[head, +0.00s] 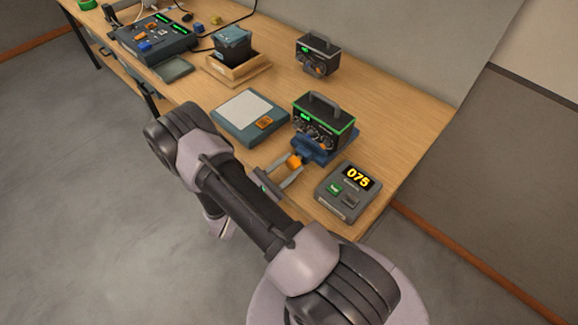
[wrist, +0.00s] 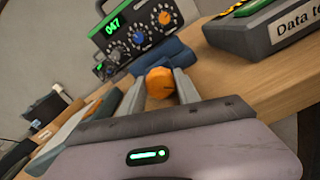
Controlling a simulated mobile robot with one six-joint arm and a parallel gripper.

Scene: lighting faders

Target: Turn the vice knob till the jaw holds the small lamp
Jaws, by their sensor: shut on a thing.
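The blue vice (head: 323,154) stands near the table's front edge; in the wrist view, its blue body (wrist: 172,50) shows behind the knob. Its orange knob (head: 293,161) faces me and also shows in the wrist view (wrist: 160,83). My gripper (head: 288,168) is shut on the knob, one finger on each side; the wrist view shows both fingers (wrist: 160,90). A dark box with a handle, green trim and dials (head: 323,128) sits at the vice; I cannot tell if it is the small lamp. Its display reads 047 in the wrist view (wrist: 112,25). The jaw contact is hidden.
A grey box (head: 345,192) showing 075 stands close to the right of the vice. A grey panel (head: 247,113) lies to the left. A second handled box (head: 316,55), a wooden tray (head: 238,72) and a console (head: 153,38) stand farther back.

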